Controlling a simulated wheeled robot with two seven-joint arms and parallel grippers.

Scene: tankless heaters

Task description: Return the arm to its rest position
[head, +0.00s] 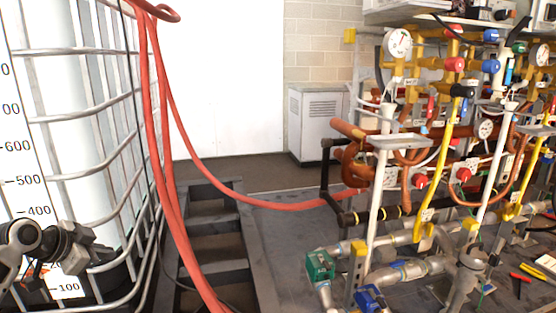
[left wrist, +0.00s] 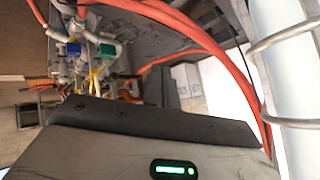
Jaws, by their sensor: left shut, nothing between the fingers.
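My left gripper (head: 88,252) is at the lower left of the head view, in front of the white tank in its metal cage (head: 95,120). Its fingers look shut with nothing held, and it is apart from the pipes and valves. The left wrist view is tilted and shows the cage bars (left wrist: 290,122) at the right. My right arm and right gripper do not show in either view.
Red hoses (head: 165,150) hang beside the cage and run right to the pipework. Dark steps (head: 215,247) stand behind them. Pipes with gauges (head: 397,43) and valves fill the right side. Pliers (head: 533,272) lie at the far right. A grey cabinet (head: 315,125) stands at the back.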

